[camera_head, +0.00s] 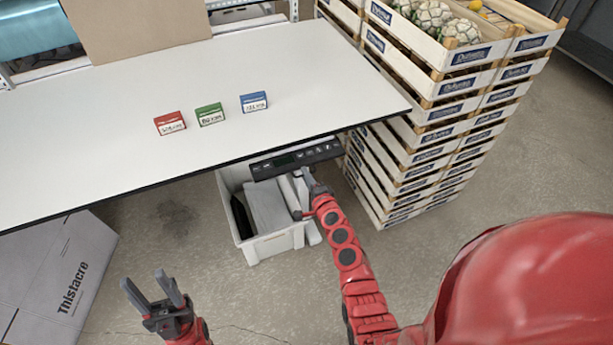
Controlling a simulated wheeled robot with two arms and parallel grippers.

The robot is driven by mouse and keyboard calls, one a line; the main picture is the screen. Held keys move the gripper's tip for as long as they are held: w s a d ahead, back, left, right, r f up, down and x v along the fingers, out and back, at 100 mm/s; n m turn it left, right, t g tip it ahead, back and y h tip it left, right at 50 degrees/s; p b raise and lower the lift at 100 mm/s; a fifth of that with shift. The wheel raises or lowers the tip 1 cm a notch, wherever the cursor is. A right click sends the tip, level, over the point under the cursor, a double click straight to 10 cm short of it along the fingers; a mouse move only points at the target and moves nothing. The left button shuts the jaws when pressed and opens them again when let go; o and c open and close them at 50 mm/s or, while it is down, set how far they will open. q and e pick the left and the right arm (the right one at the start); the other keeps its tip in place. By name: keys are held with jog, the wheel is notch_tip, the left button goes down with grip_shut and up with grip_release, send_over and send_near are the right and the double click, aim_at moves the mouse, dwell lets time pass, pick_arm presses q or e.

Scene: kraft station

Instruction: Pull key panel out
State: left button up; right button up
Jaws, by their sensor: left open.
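The key panel (297,158) is a long dark strip with a small display and buttons. It shows below the table's front edge, near the right corner, and juts out past that edge. My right gripper (305,184) is just below and in front of the panel's right half. Its fingers are small and partly hidden, so I cannot tell if they are open or touch the panel. My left gripper (153,285) is open and empty, low at the left, over the floor and well away from the panel.
A grey bin (275,245) stands under the panel. Stacked crates (425,150) stand close at the right. A carton (60,270) is at the lower left.

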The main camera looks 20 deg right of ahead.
jog(key=shift+s, duration=0.1)
jog(key=b+v, duration=0.3)
jog(key=v, duration=1.4)
jog(key=shift+r, duration=0.1)
